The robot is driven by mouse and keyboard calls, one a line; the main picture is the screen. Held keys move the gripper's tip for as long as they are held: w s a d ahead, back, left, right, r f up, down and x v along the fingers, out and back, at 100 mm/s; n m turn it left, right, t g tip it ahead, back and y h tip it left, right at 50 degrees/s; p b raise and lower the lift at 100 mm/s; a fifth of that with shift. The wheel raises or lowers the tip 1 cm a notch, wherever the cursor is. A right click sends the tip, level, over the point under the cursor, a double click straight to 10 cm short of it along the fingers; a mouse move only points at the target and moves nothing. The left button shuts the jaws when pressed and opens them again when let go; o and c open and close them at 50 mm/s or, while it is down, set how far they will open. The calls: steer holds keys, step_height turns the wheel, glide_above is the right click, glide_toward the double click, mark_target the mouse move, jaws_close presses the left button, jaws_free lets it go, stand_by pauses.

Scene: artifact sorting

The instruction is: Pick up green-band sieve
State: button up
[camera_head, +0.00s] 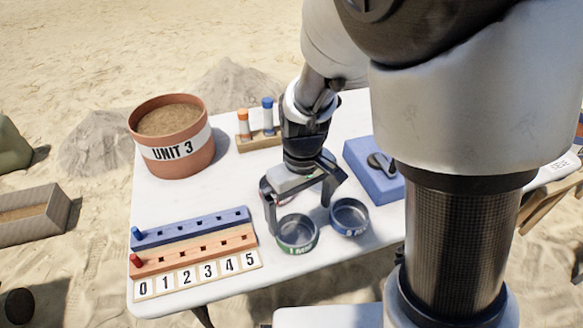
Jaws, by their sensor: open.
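The green-band sieve (298,234) is a small round dark pan with a green label band, standing on the white table near its front edge. My gripper (301,218) points down, open, with its two fingers spread. The left finger comes down by the left side of the green-band sieve. The right finger is above and right of it, near the gap toward the blue-band sieve. I cannot tell whether either finger touches a sieve. The blue-band sieve (349,217) stands just right of the green one. Part of a reddish rim shows behind my gripper, mostly hidden.
A terracotta pot marked UNIT 3 (171,137) stands at the back left. Blue (190,229) and orange (196,251) peg rails lie left, above a number strip (197,276). A wooden holder (259,141) and a blue block (373,168) are behind. The white table (310,265) is clear in front.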

mark_target(297, 238)
steer(key=f+b, duration=0.1)
steer(key=f, duration=0.2)
steer(key=f+b, duration=0.1)
steer(key=f, duration=0.2)
steer(key=f+b, duration=0.1)
steer(key=f, duration=0.2)
steer(key=shift+w+a, duration=0.15)
steer(key=shift+a, duration=0.1)
steer(key=shift+c, duration=0.3)
steer(key=c, duration=1.1)
steer(key=shift+r, duration=0.15)
